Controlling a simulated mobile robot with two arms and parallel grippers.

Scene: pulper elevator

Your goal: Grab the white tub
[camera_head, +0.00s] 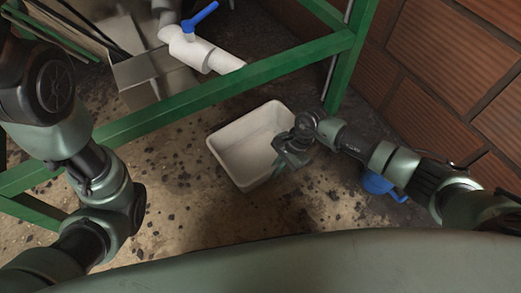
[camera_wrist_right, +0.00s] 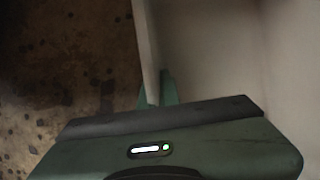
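The white tub (camera_head: 235,150) is an open rectangular container on the speckled floor, in the middle of the head view. My right gripper (camera_head: 279,160) is at the tub's right-hand wall. In the right wrist view the tub wall (camera_wrist_right: 149,45) runs down between the two fingers of my right gripper (camera_wrist_right: 155,93), one finger on each side. The fingers are close together against the wall and look shut on it. Their lower parts are partly hidden by the gripper body. My left arm shows at the left of the head view, but its gripper does not.
A green metal frame (camera_head: 225,88) stands just behind the tub, with white piping and a blue-handled valve (camera_head: 190,32) beyond. A brick wall (camera_head: 440,65) is at the right. A blue object (camera_head: 378,185) sits on the floor under my right arm. The floor left of the tub is clear.

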